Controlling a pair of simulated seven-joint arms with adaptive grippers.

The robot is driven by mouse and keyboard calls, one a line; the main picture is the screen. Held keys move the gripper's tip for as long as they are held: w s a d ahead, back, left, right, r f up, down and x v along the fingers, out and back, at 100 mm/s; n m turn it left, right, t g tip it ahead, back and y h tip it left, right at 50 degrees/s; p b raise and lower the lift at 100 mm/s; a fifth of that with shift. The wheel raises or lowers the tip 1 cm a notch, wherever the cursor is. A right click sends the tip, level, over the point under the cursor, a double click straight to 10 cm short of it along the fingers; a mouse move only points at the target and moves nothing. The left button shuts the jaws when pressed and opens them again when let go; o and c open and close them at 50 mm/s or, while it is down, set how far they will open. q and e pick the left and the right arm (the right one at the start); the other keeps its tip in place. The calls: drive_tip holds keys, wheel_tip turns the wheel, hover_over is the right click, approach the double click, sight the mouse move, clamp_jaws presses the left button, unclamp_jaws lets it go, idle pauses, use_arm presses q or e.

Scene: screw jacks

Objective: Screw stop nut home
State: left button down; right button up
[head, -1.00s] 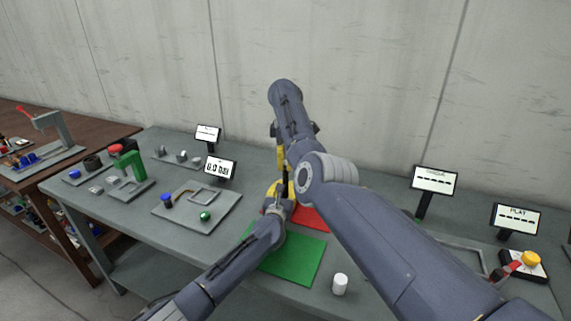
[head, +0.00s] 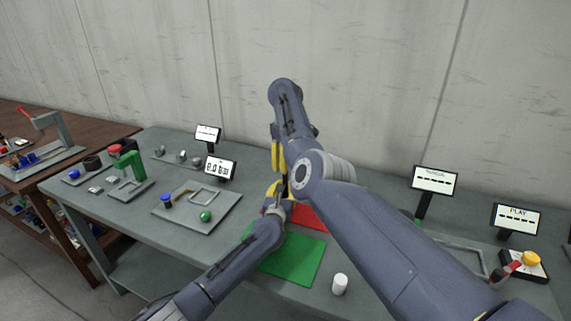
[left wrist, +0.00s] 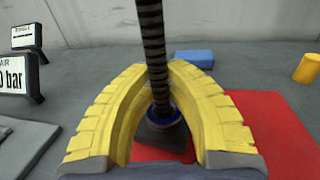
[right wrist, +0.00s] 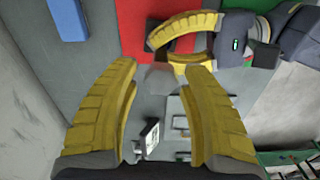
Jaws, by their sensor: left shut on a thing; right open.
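A screw jack with a dark threaded spindle (left wrist: 153,45), a blue ring (left wrist: 176,113) and a dark grey block-like base (left wrist: 165,140) stands upright on the red mat (left wrist: 275,125). My left gripper (left wrist: 172,68) has its yellow fingers around the spindle and is shut on the jack. In the head view my left gripper (head: 273,192) is low over the mats. My right gripper (head: 277,156) is above it; in the right wrist view my right gripper (right wrist: 160,80) is open, with nothing visibly held. I cannot make out a separate stop nut.
A green mat (head: 292,258) lies in front of the red one. A blue block (left wrist: 194,58) and yellow cylinder (left wrist: 306,68) stand behind the jack.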

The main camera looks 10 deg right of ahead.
use_arm(q)
drive_tip(key=shift+d, duration=0.1)
use_arm(e)
drive_tip(key=shift+r, duration=3.65)
use_arm(q)
drive_tip(key=c, duration=1.3)
unclamp_jaws()
drive_tip(key=shift+s, duration=0.15)
drive_tip(key=shift+v, duration=5.95)
